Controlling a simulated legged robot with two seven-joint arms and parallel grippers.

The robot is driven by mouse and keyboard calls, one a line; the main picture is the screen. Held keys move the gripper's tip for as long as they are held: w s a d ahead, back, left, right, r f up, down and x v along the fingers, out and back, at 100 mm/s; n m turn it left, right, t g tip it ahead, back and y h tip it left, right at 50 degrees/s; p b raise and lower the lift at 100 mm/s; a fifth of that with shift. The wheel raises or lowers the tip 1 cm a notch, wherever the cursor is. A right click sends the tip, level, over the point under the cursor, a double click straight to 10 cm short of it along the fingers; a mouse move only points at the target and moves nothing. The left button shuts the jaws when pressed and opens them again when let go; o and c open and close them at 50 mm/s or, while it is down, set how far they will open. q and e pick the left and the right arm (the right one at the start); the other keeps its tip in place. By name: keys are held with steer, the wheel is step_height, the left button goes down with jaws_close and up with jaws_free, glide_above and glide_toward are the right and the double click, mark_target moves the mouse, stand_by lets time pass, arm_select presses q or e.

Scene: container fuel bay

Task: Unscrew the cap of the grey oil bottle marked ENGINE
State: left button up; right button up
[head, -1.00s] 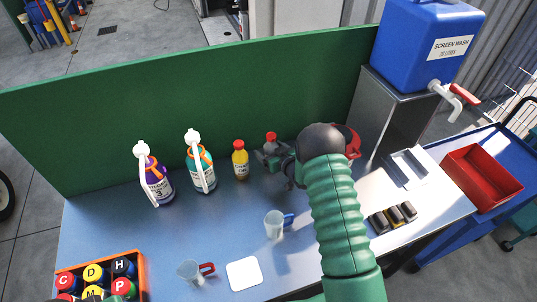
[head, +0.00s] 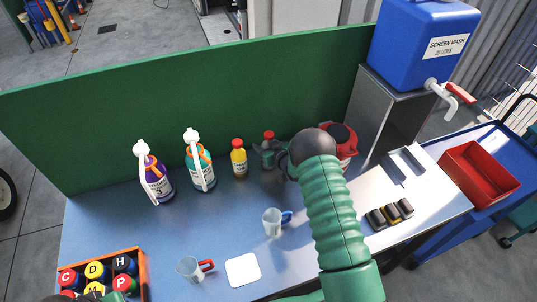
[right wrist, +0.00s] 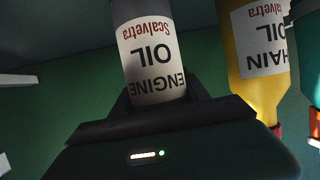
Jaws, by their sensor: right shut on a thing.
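The grey oil bottle marked ENGINE (head: 268,157) stands on the blue bench near the green back panel. Its red cap (head: 268,135) is on top. In the right wrist view the bottle (right wrist: 152,60) shows upside down with its ENGINE OIL label, between the dark fingers of my right gripper (right wrist: 158,100). In the head view my right gripper (head: 281,155) is at the bottle's right side, partly hidden by my own wrist. It is shut on the bottle's body, below the cap. The cap is out of the right wrist view.
A yellow CHAIN OIL bottle (head: 239,162) stands close left of the grey one. Teal (head: 201,175) and purple (head: 155,185) spray bottles stand farther left. A red container (head: 344,143) is behind my right wrist. Two jugs and a white mat (head: 243,270) lie in front.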

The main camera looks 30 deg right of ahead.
mark_target(265, 138)
arm_select(q)
steer(key=shift+d, duration=0.3)
arm_select(e)
steer(key=shift+d, duration=0.25)
